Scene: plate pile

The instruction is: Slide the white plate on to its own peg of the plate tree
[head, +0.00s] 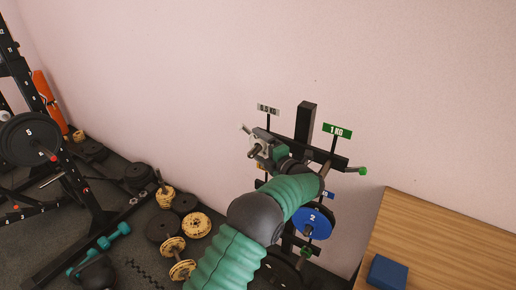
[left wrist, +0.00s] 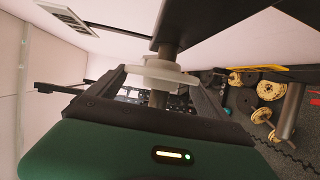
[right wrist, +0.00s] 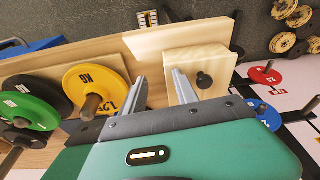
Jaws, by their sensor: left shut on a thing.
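The white plate (left wrist: 160,76) is small. In the left wrist view it sits between the fingers of my left gripper (left wrist: 158,92), which is shut on it. A grey metal peg (left wrist: 168,48) comes down from a dark bar and shows on both sides of the plate, so the plate appears to be around it. In the head view my left gripper (head: 264,148) is at the upper left of the plate tree (head: 305,125), beneath the white 0.5 KG sign (head: 268,109). My right gripper (right wrist: 162,88) is open and empty, seen only in the right wrist view.
The green 1 KG sign (head: 337,130) and a green-tipped peg (head: 362,170) are right of my arm. A blue plate (head: 316,222) hangs lower. A wooden table (head: 440,235) with a blue box (head: 387,271) stands right. Dumbbells and a rack fill the left floor.

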